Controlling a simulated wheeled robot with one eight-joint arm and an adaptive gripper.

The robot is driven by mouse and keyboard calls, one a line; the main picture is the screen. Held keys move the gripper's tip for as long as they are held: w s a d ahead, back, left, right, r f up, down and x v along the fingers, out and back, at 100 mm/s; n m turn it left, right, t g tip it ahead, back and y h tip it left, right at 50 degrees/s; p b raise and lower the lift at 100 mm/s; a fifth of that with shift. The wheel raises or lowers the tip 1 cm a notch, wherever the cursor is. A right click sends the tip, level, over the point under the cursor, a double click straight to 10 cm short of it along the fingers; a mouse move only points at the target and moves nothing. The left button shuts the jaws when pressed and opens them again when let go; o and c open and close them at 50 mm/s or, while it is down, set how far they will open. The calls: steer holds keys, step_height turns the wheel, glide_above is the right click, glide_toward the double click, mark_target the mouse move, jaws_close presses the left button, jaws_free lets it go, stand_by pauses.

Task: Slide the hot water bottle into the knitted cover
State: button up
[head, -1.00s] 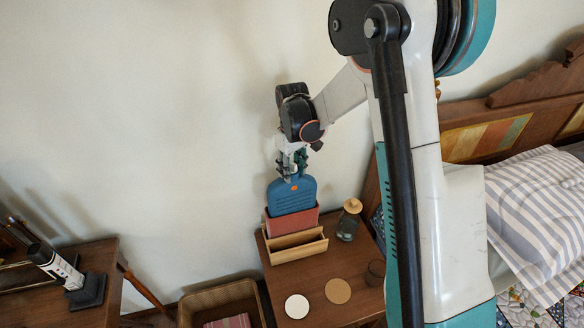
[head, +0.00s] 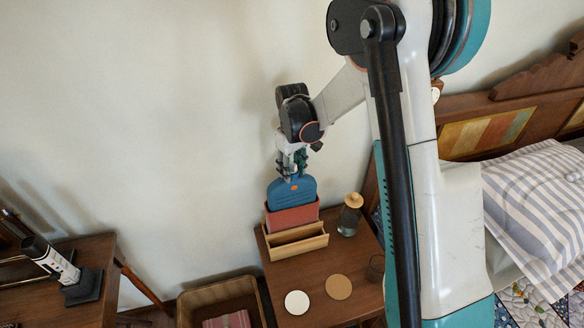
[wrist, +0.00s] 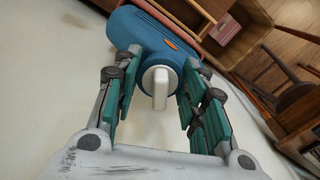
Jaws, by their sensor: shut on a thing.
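The blue hot water bottle (head: 291,190), with an orange mark, stands upright in the head view. Its lower part is hidden inside the reddish knitted cover (head: 292,217); its upper body stands out above the cover's mouth. The cover stands in a light wooden holder (head: 298,243) on the nightstand. My gripper (head: 293,168) is above, shut on the bottle's top end. In the wrist view the bottle (wrist: 140,38) shows its white stopper (wrist: 160,85) between my green-padded fingers, and the cover (wrist: 172,12) lies beyond.
On the nightstand (head: 310,268) are a jar with a wooden lid (head: 349,218), a white disc (head: 297,303), a cork disc (head: 338,287) and a dark glass (head: 376,268). A basket (head: 258,300) is below left. The wall is close behind.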

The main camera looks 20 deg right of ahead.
mark_target(292, 186)
steer(key=shift+f+b, duration=0.45)
steer(key=shift+f, duration=0.2)
steer(key=shift+f+b, duration=2.9)
steer(key=shift+f, duration=0.65)
stand_by(2.6)
steer(key=o, duration=1.5)
steer(key=shift+c, duration=0.2)
steer(key=shift+o, duration=1.2)
steer(key=shift+r, duration=0.15)
